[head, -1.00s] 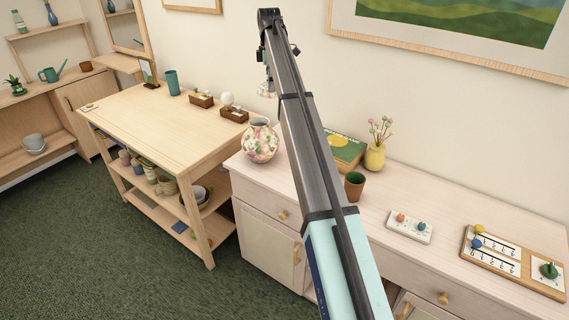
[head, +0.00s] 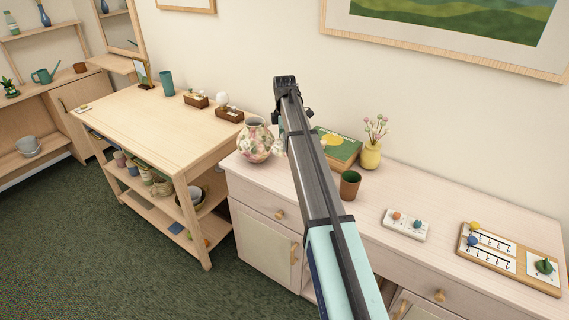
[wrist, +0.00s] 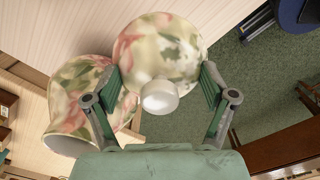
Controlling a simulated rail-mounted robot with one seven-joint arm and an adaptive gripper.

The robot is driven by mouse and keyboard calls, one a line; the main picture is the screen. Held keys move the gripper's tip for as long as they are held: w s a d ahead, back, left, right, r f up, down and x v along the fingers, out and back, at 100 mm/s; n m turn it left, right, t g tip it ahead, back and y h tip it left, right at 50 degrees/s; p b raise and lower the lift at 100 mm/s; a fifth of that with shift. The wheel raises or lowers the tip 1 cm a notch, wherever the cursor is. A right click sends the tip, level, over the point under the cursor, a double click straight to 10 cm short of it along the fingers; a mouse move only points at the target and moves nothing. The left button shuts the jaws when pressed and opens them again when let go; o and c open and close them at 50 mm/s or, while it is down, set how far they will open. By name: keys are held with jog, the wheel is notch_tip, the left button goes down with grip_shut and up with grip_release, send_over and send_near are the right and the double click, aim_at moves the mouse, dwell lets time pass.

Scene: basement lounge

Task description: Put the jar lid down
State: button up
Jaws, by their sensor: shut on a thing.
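The jar lid (wrist: 160,48) is a round floral disc in pink, green and cream with a pale round knob (wrist: 159,97). My gripper (wrist: 160,80) is shut on it, one finger at each side in the wrist view. The matching floral jar (head: 254,143) stands upright at the left end of the pale cabinet, its mouth open. It also shows in the wrist view (wrist: 80,100), left of the lid. In the head view my arm hides most of the gripper and lid, which are close to the jar's right side. I cannot tell whether the lid touches anything.
On the cabinet top (head: 450,209) stand a green book box (head: 338,147), a yellow vase (head: 371,155), a brown cup (head: 349,185) and small boards (head: 406,224). A wooden table (head: 160,122) adjoins at left, with much bare top.

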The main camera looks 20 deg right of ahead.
notch_tip(320, 180, down, 11)
jog(key=shift+f+p, duration=0.2)
jog(key=shift+p, duration=0.95)
jog(key=shift+f, duration=0.15)
jog(key=o, duration=1.2)
notch_tip(320, 180, up, 12)
jog(key=b, duration=0.3)
jog(key=shift+r, duration=0.2)
